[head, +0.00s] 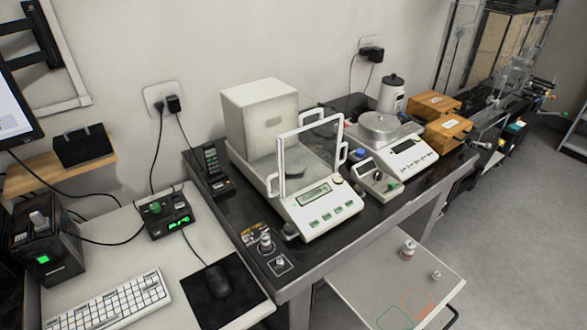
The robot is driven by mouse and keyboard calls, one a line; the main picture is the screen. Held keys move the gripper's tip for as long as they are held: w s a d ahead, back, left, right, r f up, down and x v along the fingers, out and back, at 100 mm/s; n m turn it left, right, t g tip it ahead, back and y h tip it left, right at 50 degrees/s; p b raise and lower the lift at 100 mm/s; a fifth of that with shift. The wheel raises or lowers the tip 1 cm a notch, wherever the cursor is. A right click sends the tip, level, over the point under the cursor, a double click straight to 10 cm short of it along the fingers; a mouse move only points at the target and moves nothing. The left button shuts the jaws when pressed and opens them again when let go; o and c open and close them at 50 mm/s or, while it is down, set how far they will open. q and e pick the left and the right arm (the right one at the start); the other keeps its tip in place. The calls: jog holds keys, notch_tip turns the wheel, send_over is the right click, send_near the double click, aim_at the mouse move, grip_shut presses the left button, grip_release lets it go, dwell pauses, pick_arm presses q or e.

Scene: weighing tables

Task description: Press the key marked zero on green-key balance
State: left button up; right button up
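The green-key balance (318,207) stands on the dark-topped weighing table in the middle of the head view. It has a white body, a tall white housing (262,115) at the back and a clear draft shield with white-framed panels. A round pan (291,171) shows inside the shield. The key markings are too small to read, so I cannot tell which one is zero. Neither of my grippers is in view.
A second balance (405,148) with a round metal pan stands to the right, beside a small control box (377,182). Small weights (266,241) stand at the table's front left. A lower shelf (375,285) projects in front. A keyboard (115,303) and mouse (218,281) lie left.

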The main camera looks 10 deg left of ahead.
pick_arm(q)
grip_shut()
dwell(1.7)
